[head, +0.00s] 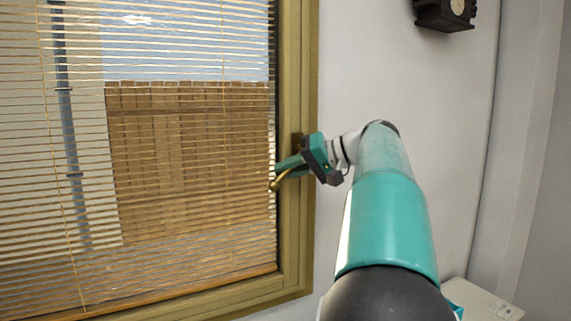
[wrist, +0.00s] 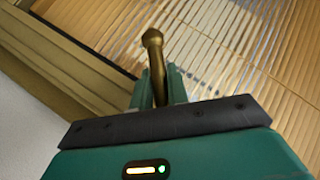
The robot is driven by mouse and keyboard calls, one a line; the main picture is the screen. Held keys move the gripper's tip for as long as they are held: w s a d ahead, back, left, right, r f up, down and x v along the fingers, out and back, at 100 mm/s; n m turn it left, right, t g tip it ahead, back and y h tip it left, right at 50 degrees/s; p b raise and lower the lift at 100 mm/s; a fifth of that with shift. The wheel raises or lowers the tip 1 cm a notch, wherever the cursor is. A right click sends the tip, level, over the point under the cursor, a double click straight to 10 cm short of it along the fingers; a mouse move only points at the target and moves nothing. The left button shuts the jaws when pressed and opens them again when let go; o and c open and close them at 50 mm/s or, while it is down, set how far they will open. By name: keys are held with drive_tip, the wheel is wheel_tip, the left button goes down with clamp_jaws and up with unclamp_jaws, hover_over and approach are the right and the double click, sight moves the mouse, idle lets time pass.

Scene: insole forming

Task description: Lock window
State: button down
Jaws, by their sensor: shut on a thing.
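The window (head: 296,90) has a tan frame and fills the left of the head view, with a slatted blind over its glass. A brass handle (head: 278,181) sits at the right side of the frame and points down and left, tilted. My gripper (head: 287,168) is at the handle, its teal fingers shut on it. In the wrist view the handle (wrist: 153,60) stands up between the two fingers (wrist: 158,88), its knobbed end beyond them. The handle's base is mostly hidden by my gripper; a dark brown piece shows behind it.
The blind (head: 170,170) hangs close to the left of the handle. A dark clock-like box (head: 445,13) hangs at the upper right. A pale surface (head: 485,300) lies at the lower right.

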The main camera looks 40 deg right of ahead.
drive_tip(key=shift+s+d+f+n+g+h, duration=0.3)
drive_tip(key=shift+d+n+g+h, duration=0.35)
drive_tip(key=shift+h, duration=0.5)
drive_tip(key=shift+s+d+f+n+g+h, duration=0.15)
drive_tip(key=shift+d+f+n+g+h, duration=0.3)
drive_tip(key=shift+d+n+h, duration=0.55)
drive_tip(key=shift+s+d+f+n+g+h, duration=0.25)
drive_tip(key=shift+d+n+g+h, duration=0.35)
drive_tip(key=shift+h, duration=0.65)
drive_tip(key=c, duration=1.4)
unclamp_jaws()
drive_tip(key=shift+o, duration=0.2)
drive_tip(key=v, duration=1.3)
drive_tip(key=shift+s+r, duration=0.25)
drive_tip(key=shift+r, duration=0.05)
drive_tip(key=shift+a, duration=0.2)
